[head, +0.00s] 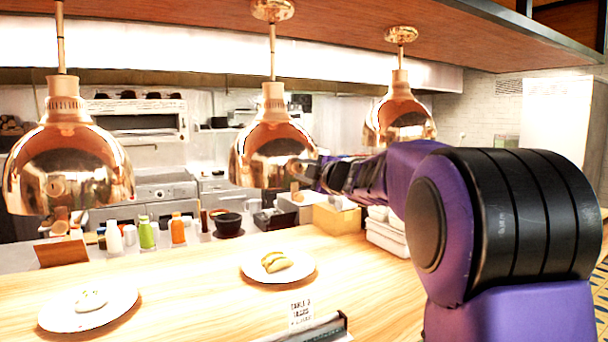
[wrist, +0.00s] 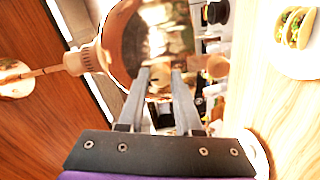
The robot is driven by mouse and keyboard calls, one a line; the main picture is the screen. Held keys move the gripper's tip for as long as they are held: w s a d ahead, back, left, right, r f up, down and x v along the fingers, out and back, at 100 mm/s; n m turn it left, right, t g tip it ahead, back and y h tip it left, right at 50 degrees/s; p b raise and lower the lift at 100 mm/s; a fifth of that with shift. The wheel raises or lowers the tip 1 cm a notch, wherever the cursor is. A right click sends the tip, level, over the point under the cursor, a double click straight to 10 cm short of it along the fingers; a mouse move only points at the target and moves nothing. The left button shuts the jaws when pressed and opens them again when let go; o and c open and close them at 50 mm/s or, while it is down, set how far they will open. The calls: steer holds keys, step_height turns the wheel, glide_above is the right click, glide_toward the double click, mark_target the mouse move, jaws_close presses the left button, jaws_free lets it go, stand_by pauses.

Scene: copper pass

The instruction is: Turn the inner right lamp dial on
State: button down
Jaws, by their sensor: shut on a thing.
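Three copper heat lamps hang in a row in the head view. My gripper (head: 308,173) is at the right side of the middle lamp (head: 268,140). In the wrist view this lamp (wrist: 122,45) fills the upper middle. My gripper's fingers (wrist: 160,76) reach its shiny side and are shut with a narrow gap, on a small copper-coloured piece that seems to be its dial (wrist: 160,80). The dial is mostly hidden by the fingers, and its turn angle cannot be told. In the head view I cannot make the dial out.
The left lamp (head: 68,160) and right lamp (head: 399,112) hang on either side. Below is a wooden counter (head: 210,310) with a taco plate (head: 252,271), another plate (head: 65,318) and a small sign (head: 300,311). Bottles and boxes stand behind the counter.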

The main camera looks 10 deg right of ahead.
steer(key=shift+n, duration=0.5)
stand_by(0.3)
steer(key=c, duration=0.6)
jaws_free()
